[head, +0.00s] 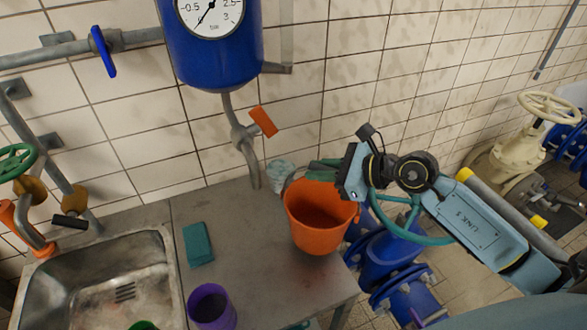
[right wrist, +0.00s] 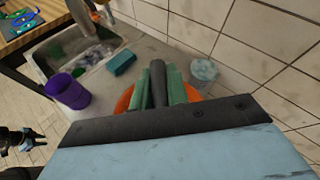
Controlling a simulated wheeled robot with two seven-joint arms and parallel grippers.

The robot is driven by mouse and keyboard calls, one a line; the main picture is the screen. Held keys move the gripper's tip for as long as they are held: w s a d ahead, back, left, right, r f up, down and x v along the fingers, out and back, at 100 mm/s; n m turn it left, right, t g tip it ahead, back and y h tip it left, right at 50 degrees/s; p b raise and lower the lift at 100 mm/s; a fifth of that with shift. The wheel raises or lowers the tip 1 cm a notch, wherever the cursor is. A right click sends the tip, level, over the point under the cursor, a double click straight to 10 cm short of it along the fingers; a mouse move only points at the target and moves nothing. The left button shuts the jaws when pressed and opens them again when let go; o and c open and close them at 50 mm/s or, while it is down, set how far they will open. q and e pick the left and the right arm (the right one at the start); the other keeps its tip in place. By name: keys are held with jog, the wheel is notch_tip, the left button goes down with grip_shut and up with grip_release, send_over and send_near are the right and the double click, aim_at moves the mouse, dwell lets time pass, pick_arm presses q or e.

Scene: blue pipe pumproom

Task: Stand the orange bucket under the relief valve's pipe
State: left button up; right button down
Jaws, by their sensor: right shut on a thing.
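The orange bucket (head: 318,225) is upright, at the right end of the grey bench. My right gripper (head: 318,172) is shut at its top, at the grey handle (head: 293,176). I cannot tell whether the bucket's base touches the bench. In the right wrist view, the green fingers close around a dark bar, and a strip of the bucket (right wrist: 124,101) shows beside them. The relief valve's pipe (head: 252,168), below an orange lever (head: 263,121), ends left of and behind the bucket. A dark shape (right wrist: 22,139), perhaps my left gripper, shows at the wrist view's left.
A teal sponge (head: 198,244) and a purple cup (head: 211,307) stand on the bench, left of the bucket. A pale glass (head: 281,174) stands behind it by the wall. The sink (head: 100,280) is at left. Blue flanged pipes (head: 385,262) lie right of the bench.

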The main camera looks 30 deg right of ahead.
jog(key=shift+f+p+x, duration=0.15)
jog(key=shift+p+x, duration=0.15)
jog(key=shift+x, duration=1.5)
jog(key=shift+f+p+x, duration=0.2)
jog(key=shift+p+x, duration=0.05)
jog(key=shift+x, duration=1.55)
jog(key=shift+s+f, duration=0.1)
jog(key=shift+s, duration=0.05)
jog(key=c, duration=1.4)
grip_release()
jog(key=shift+o, duration=0.2)
jog(key=b+v, duration=0.1)
jog(key=v, duration=1.1)
